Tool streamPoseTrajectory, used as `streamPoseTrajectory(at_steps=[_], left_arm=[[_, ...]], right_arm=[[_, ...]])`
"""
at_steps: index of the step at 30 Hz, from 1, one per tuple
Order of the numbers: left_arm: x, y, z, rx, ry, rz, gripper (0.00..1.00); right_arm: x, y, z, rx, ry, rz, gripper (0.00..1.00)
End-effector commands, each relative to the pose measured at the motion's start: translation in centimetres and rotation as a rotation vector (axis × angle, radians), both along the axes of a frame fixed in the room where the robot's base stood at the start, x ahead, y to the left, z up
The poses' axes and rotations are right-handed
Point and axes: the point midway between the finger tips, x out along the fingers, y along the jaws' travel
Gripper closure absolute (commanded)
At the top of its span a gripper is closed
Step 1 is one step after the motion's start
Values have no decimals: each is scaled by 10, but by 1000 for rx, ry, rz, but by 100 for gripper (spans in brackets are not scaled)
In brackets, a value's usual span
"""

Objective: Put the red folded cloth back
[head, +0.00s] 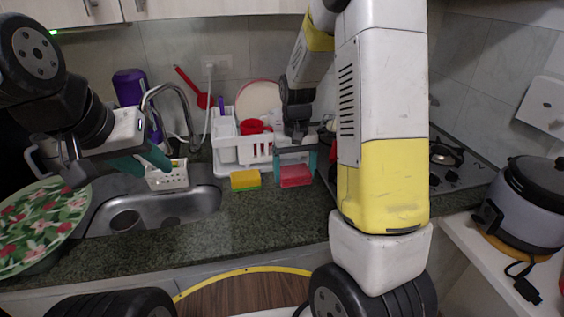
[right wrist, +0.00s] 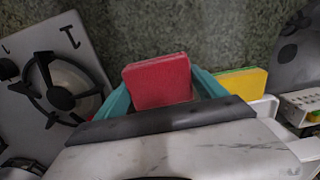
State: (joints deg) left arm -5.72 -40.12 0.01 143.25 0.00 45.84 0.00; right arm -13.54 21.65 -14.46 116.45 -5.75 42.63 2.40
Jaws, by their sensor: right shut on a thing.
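The red folded cloth (head: 295,177) is a small flat red block at the back of the counter, in front of the dish rack. It also shows in the right wrist view (right wrist: 160,82), between the teal fingers. My right gripper (head: 295,164) reaches down from above and is shut on the cloth, one finger on each side. Whether the cloth touches the counter cannot be told. My left gripper (head: 150,160) is over the sink at the left, away from the cloth, with no object visible in it; its finger gap is unclear.
A yellow and green sponge (head: 245,180) lies just left of the cloth. The white dish rack (head: 228,150) stands behind. The sink (head: 195,205) and a floral plate (head: 40,222) are left, the stove (head: 455,165) right. The front counter (head: 265,220) is clear.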

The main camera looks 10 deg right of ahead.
Motion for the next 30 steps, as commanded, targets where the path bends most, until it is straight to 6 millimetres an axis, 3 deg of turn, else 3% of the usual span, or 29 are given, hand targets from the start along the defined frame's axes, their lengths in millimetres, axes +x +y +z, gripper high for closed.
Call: streamPoseTrajectory(at_steps=[4,12,19,30], left_arm=[[0,0,0,0,0,0,64],[0,0,0,0,0,0,64],[0,0,0,0,0,0,64],[0,0,0,0,0,0,64]], right_arm=[[30,-1,-3,0,0,0,63],[50,-2,-5,-1,1,0,63],[50,-1,-38,0,3,1,63],[50,-1,-43,0,1,1,63]])
